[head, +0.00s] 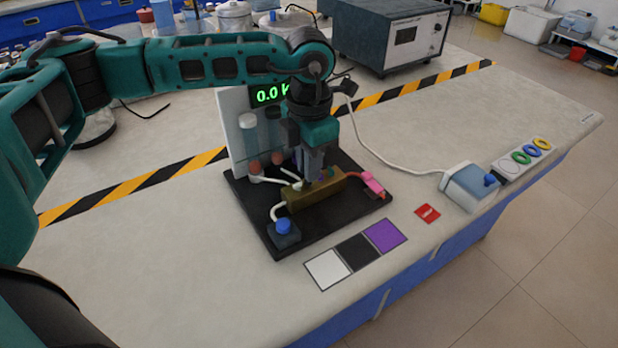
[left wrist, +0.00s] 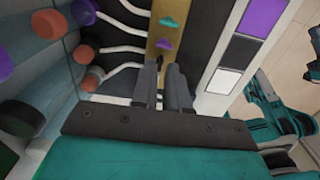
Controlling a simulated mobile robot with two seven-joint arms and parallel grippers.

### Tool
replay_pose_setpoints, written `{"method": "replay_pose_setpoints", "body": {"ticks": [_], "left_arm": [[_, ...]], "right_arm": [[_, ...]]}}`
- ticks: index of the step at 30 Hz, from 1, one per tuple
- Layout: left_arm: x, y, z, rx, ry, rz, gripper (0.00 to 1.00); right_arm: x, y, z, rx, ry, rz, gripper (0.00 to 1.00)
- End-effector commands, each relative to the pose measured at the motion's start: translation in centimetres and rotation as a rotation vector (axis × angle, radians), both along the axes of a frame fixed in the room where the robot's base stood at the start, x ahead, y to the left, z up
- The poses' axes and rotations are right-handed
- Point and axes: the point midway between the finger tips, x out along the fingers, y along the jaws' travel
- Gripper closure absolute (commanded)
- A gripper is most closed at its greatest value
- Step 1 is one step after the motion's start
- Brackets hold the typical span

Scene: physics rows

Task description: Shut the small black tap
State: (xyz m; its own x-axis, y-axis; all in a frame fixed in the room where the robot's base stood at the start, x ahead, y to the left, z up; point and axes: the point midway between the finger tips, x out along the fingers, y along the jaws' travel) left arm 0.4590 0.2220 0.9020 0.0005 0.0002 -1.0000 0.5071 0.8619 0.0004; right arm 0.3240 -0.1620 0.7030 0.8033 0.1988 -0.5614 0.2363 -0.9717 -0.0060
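A brass block (head: 302,203) lies on a black base plate (head: 345,223) in the head view. In the left wrist view the block (left wrist: 152,52) carries a teal tap (left wrist: 169,22) and a purple tap (left wrist: 163,45). My left gripper (head: 318,180) points down onto the block. Its two fingers (left wrist: 164,68) sit close together just short of the purple tap, with a narrow gap. I cannot make out the small black tap; the dark fingers may hide it. I cannot tell whether they hold anything. My right gripper does not show clearly.
A blue-knobbed valve (head: 284,228) sits at the plate's front corner, and a pink fitting (head: 373,184) at its right. Glass tubes and a 0.0 display (head: 270,95) stand behind. White, black and purple squares (head: 383,236) lie in front. A pale blue box (head: 470,187) stands right.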

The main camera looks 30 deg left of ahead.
Motion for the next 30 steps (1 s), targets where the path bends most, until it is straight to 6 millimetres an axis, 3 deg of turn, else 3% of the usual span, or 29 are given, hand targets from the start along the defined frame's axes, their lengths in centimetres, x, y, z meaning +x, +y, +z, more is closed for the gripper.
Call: {"method": "replay_pose_setpoints", "body": {"ticks": [30], "left_arm": [[0.0,0.0,-2.0,0.001,0.001,0.0,0.86]], "right_arm": [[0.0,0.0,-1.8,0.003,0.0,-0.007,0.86]]}}
